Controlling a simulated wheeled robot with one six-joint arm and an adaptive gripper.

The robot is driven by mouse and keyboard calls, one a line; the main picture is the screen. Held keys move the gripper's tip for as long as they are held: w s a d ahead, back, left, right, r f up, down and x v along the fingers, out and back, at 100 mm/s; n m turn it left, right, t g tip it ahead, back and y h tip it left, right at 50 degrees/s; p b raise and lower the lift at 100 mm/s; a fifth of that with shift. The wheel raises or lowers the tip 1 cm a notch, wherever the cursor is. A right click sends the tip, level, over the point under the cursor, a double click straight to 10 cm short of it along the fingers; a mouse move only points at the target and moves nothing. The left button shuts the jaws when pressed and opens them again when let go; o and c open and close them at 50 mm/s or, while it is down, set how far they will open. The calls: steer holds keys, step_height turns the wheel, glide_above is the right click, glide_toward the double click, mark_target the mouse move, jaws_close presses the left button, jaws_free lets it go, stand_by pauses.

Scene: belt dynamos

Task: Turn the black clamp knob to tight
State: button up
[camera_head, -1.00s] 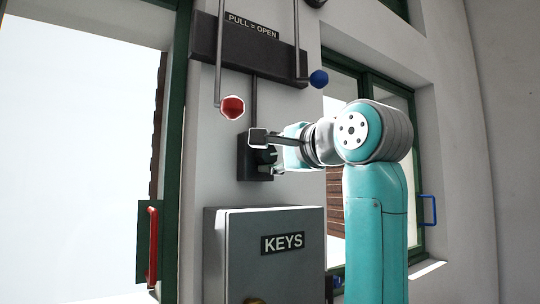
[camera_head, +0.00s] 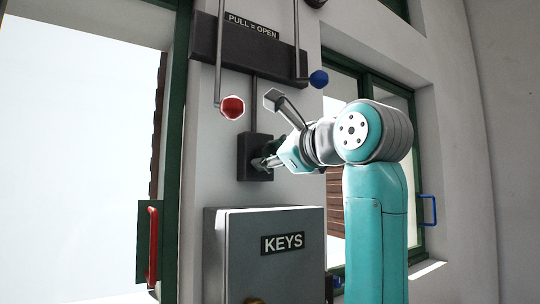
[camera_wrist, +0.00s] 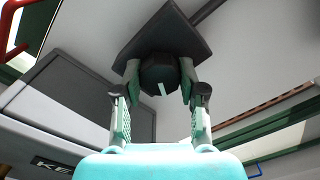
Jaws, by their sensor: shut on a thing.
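The black clamp knob (camera_wrist: 160,76) sits on a dark square block (camera_wrist: 140,40) on the wall, with a pale mark on the knob's face. In the wrist view, my gripper (camera_wrist: 160,88) has its two fingers on either side of the knob, shut on it. In the head view, the dark block (camera_head: 246,158) is on the wall below the pull levers, and my gripper (camera_head: 268,160) reaches it from the right. The knob is mostly hidden there by the fingers. The wrist is rolled so the gripper looks tilted.
Above hang a red knob (camera_head: 232,107) and a blue knob (camera_head: 319,78) on rods below the "PULL = OPEN" board (camera_head: 250,45). A grey KEYS box (camera_head: 240,270) is below. Windows with a red handle (camera_head: 153,245) and blue handle (camera_head: 429,210) flank the wall.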

steer(key=shift+f, duration=0.1)
stand_by(0.3)
steer(key=o, duration=1.1)
steer(key=shift+o, duration=0.2)
steer(key=v, duration=1.2)
